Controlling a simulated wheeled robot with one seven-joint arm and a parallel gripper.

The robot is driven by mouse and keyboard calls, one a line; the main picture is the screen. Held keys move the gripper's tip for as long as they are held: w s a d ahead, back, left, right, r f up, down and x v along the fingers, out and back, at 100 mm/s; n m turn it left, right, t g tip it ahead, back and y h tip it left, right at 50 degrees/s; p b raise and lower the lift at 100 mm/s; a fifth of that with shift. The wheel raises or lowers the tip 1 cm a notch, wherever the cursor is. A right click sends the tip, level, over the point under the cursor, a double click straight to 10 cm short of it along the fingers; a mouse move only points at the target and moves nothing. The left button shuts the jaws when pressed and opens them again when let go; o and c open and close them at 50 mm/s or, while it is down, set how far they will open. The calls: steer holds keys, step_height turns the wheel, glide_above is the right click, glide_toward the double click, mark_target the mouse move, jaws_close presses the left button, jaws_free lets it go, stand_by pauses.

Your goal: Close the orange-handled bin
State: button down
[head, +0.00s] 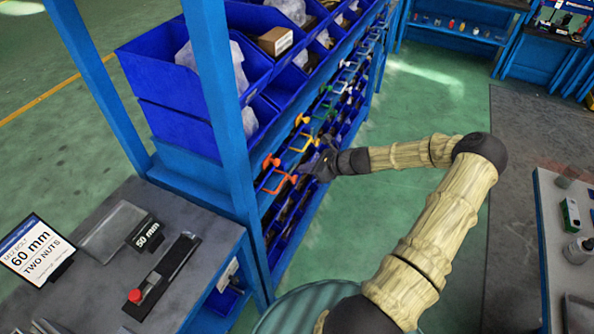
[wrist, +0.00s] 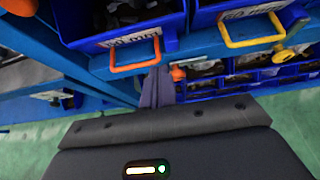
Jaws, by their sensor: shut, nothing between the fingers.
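The orange-handled bin is blue, with an orange loop handle (head: 280,182) low on the near end of the rack in the head view. In the wrist view the bin (wrist: 115,22) is at the upper left, its handle hanging below a partly readable label. Dark contents show inside it. My gripper (head: 308,168) is shut and empty, just right of the handle in the head view. In the wrist view its fingertips (wrist: 160,72) lie beside the handle's lower right; I cannot tell whether they touch. How far the bin is pulled out is unclear.
A yellow-handled bin (wrist: 235,15) sits to the right in the wrist view. An orange knob (wrist: 178,73) is close to my fingertips. A blue post (head: 222,95) stands left of the bins. A grey-topped table (head: 95,200) is at left; green floor (head: 330,225) is open right of the rack.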

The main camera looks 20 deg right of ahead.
steer(key=shift+d+v, duration=0.3)
steer(key=shift+v, duration=2.45)
steer(key=s+a+n+g+h, duration=0.3)
steer(key=s+a+n+g, duration=0.35)
steer(key=a+n, duration=0.55)
steer(key=s+a+r+n+h, duration=0.4)
steer(key=s+a+r+n, duration=0.1)
steer(key=s+r+n, duration=0.8)
steer(key=shift+a+r+n+t+h+b, duration=0.25)
steer(key=shift+r+n+t+h+b, duration=0.15)
steer(key=shift+n, duration=0.8)
steer(key=shift+s, duration=0.15)
